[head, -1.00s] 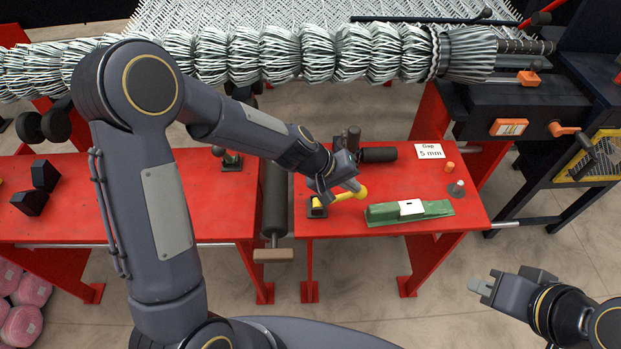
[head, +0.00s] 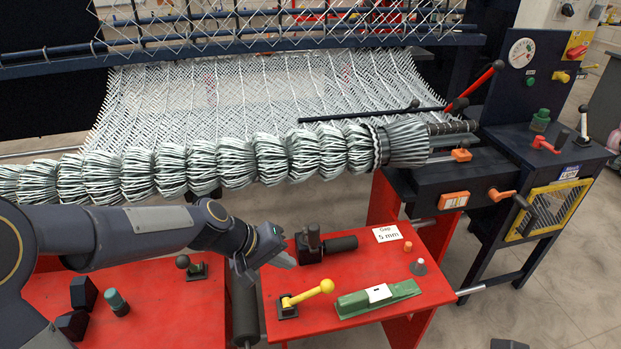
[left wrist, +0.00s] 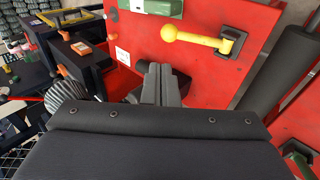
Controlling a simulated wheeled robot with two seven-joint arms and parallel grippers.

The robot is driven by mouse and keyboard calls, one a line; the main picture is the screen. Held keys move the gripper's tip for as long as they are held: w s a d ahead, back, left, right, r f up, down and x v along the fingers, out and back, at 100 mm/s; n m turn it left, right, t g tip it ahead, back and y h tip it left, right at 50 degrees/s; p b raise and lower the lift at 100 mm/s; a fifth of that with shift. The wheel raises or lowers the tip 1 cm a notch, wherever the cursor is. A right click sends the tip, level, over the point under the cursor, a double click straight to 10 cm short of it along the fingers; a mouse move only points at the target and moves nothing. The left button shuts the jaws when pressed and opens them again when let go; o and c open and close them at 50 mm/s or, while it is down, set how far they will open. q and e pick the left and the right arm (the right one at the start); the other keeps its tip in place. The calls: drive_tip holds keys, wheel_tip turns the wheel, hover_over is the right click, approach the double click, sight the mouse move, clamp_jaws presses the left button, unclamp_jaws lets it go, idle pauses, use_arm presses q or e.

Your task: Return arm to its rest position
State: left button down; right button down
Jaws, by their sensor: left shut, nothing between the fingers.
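My left gripper (head: 268,255) is shut and empty. In the head view it hangs above the left part of the right red table (head: 420,312), up and left of the yellow-handled lever (head: 308,296), and apart from it. In the left wrist view the closed fingers (left wrist: 160,85) point toward the red surface, and the yellow lever (left wrist: 195,38) lies beyond them. My left arm comes in from the left edge and covers part of the left red table. My right gripper does not show in either view now.
A black cylinder fixture (head: 325,245), a green block (head: 378,298) and a "Gap 5 mm" card (head: 387,233) sit on the right table. The woven wire roll (head: 200,165) spans behind. A dark machine (head: 540,150) with levers stands at right. A black roller (head: 244,315) lies between the tables.

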use_arm(q)
drive_tip(key=s+a+r+y, duration=0.1)
drive_tip(key=s+a, duration=0.3)
drive_tip(key=s, duration=0.3)
drive_tip(key=s+a+r+m+t+y, duration=0.1)
drive_tip(key=s+a, duration=0.3)
drive_tip(key=s, duration=0.4)
drive_tip(key=s+a+r+m+t+y, duration=0.1)
drive_tip(key=s+a+r, duration=0.1)
drive_tip(key=s+a, duration=0.2)
drive_tip(key=s, duration=0.3)
drive_tip(key=shift+s+r, duration=0.15)
drive_tip(key=shift+r, duration=0.25)
